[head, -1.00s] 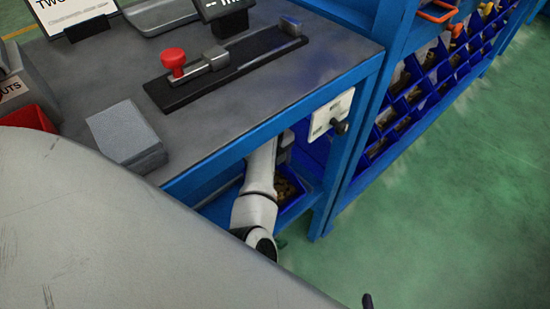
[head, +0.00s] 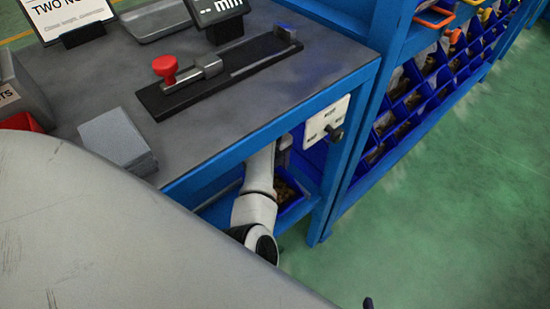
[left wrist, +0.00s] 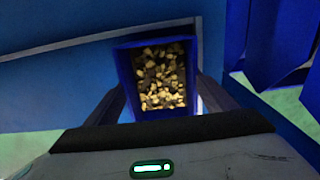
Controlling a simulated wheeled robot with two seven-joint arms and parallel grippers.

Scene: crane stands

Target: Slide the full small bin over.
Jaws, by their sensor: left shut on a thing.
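The small blue bin (left wrist: 124,82) is full of brassy small parts (left wrist: 160,78) in the left wrist view. My left gripper (left wrist: 162,96) has one finger along each side of it and is shut on it. In the head view, part of the bin (head: 299,203) shows on the low shelf under the bench, beside my arm. The bench top and my arm hide the left gripper there. My right gripper does not show.
The blue bench frame's leg (head: 327,200) stands just right of the bin. A rack of blue bins (head: 408,105) is farther right. A gauge with a red knob (head: 165,67) and a grey block (head: 117,137) sit on the bench top.

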